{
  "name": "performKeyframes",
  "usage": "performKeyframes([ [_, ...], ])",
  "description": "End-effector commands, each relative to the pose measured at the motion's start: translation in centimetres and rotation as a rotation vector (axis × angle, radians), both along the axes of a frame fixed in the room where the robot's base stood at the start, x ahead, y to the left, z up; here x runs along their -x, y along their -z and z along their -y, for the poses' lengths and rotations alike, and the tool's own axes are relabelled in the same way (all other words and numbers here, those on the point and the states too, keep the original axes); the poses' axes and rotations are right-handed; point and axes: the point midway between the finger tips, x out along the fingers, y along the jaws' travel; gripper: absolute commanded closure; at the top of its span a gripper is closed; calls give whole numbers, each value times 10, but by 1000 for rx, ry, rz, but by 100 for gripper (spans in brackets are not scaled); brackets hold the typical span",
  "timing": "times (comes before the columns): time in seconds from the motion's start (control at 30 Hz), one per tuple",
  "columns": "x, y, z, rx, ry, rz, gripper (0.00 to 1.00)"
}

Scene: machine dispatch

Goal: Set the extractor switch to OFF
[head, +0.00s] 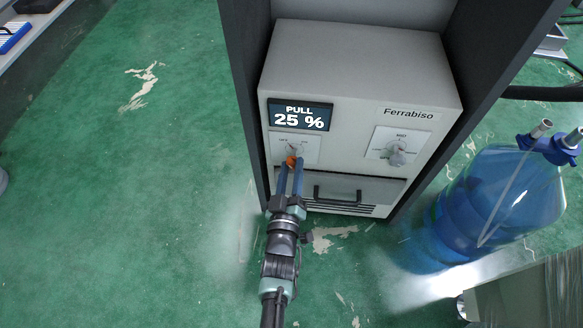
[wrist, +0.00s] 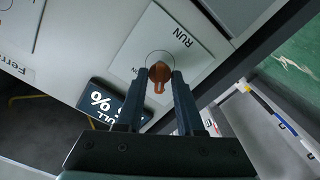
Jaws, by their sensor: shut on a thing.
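The extractor is a white-grey cabinet (head: 355,65) marked "Ferrabiso" with a display (head: 300,116) reading "PULL 25 %". Below the display is a white switch plate (head: 310,152) with an orange knob (head: 291,160). My gripper (head: 291,167) reaches it from below, with its fingers at the knob.
A second plate with a grey knob (head: 396,156) is to the right on the same face. A dark handle (head: 338,195) sits on the drawer below. A blue water bottle (head: 505,200) stands on the floor at right. The green floor (head: 120,200) at left is open.

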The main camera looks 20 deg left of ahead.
Motion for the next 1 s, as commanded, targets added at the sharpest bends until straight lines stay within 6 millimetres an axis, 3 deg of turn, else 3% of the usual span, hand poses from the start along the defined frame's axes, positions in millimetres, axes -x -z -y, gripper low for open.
performKeyframes([
  [0.6,1,1,0,42,1,9,100],
  [0.63,1,1,0,42,1,9,60],
  [0.67,1,1,0,42,1,9,55],
  [1.0,5,0,2,40,1,8,55],
])
